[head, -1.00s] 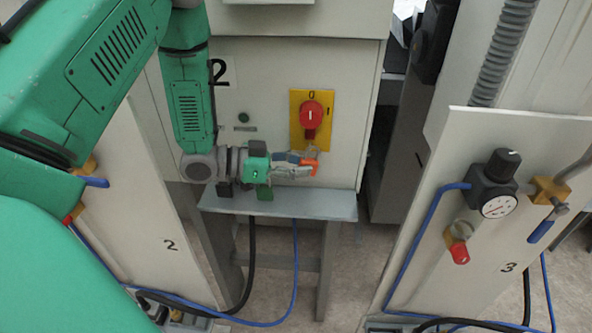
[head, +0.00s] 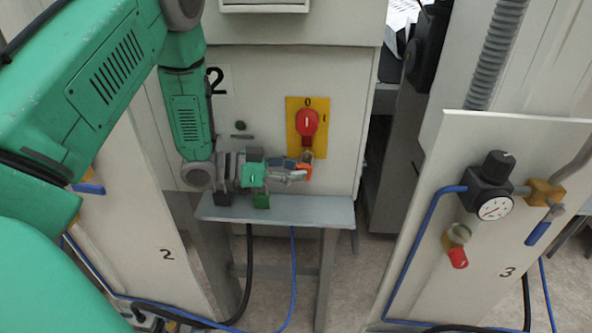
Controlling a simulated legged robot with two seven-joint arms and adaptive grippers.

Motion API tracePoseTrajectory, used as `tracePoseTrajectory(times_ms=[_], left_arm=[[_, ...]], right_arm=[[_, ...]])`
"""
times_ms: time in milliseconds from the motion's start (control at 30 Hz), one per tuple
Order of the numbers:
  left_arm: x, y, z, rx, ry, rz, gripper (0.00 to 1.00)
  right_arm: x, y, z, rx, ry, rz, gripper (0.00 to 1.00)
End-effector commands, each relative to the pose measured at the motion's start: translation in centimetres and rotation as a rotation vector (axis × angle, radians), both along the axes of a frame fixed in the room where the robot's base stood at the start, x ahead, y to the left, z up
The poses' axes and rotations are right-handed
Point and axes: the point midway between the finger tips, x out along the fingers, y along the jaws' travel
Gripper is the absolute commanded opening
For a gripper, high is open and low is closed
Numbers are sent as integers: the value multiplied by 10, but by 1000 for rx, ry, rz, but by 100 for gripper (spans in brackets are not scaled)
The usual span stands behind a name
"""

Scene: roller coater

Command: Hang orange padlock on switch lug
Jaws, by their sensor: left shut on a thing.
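The orange padlock (head: 304,172) is held in my left gripper (head: 297,173), in front of the cabinet and below the switch. Its metal shackle (head: 307,156) points up and overlaps the lower end of the red switch handle (head: 307,124) in the picture. I cannot tell whether the shackle passes through the lug. The red handle sits upright on a yellow plate (head: 293,142), with its pointer toward the 0. The lug is hidden or too small to make out. My right gripper is not in view.
A grey shelf (head: 318,210) juts out just below my left gripper. A panel with a gauge (head: 494,208) and blue hose stands at the right.

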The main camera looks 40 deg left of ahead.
Motion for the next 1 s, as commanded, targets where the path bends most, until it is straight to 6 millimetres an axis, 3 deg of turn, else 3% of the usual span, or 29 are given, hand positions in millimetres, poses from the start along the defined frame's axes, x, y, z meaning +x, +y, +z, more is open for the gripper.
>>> tracePoseTrajectory(times_ms=[267, 300, 367, 767, 1000], left_arm=[[4, 5, 2, 7, -10, 13, 0], [5, 5, 3, 7, -11, 14, 24], [5, 5, 3, 6, -11, 13, 42], [0, 12, 4, 6, -13, 15, 42], [-28, 34, 12, 5, -11, 15, 42]], right_arm=[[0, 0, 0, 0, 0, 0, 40], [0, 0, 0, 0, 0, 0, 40], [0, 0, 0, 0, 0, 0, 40], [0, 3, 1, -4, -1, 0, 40], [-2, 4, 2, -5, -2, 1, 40]])
